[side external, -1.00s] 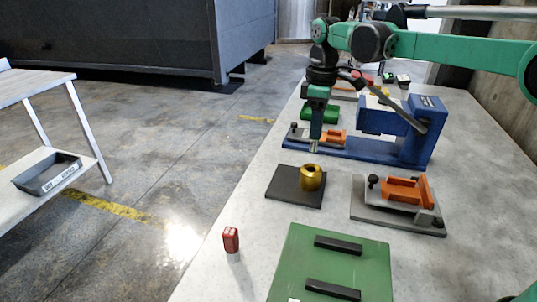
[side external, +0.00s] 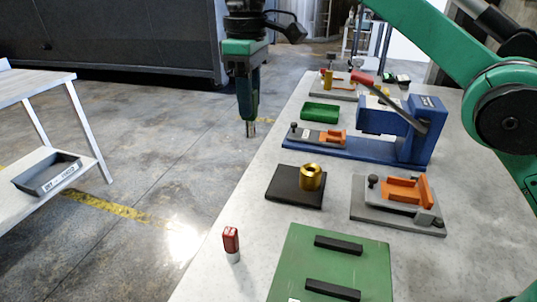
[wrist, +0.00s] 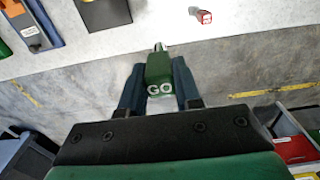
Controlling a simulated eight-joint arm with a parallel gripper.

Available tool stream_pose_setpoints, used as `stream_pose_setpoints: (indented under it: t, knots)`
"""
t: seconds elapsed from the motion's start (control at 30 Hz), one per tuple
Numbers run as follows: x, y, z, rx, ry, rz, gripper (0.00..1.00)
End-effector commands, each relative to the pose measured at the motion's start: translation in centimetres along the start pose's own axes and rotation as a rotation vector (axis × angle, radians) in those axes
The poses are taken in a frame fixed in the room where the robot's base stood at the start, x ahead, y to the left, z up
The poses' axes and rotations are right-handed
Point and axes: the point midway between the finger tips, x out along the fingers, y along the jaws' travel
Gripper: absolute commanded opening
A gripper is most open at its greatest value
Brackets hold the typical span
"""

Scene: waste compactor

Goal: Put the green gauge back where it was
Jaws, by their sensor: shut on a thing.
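The green gauge (wrist: 159,68), marked "GO", is between the two fingers of my gripper (wrist: 160,92) in the wrist view, and its narrow pale tip points away from the palm. My gripper is shut on it. In the side view my gripper (side external: 250,128) hangs fingers down over the floor, left of the bench edge; the gauge is barely visible there. A red gauge (side external: 231,240) stands upright near the bench's left edge, and it also shows in the wrist view (wrist: 204,17).
The grey bench (side external: 270,222) holds a black pad (side external: 283,186) with a brass cylinder (side external: 312,176), a green plate (side external: 300,262), an orange-and-grey fixture (side external: 398,208), a blue press (side external: 408,140) and a green tray (side external: 321,113). A cart (side external: 40,85) with a black bin (side external: 45,174) stands left.

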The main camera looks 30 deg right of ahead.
Motion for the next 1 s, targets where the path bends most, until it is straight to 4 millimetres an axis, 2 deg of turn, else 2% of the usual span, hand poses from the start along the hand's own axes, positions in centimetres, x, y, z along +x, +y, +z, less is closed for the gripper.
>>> stream_pose_setpoints:
  t: [0.17, 0.27, 0.7, 1.0]
  knots:
    - [1.9, 0.0, 0.0, 0.0, 0.0, 0.0, 0.0]
    - [3.7, 0.0, 0.1, 0.0, 0.0, 0.0, 0.0]
    - [13.9, 0.0, 0.1, 0.0, 0.0, 0.0, 0.0]
    - [17.4, 0.0, 0.1, 0.0, 0.0, 0.0, 0.0]
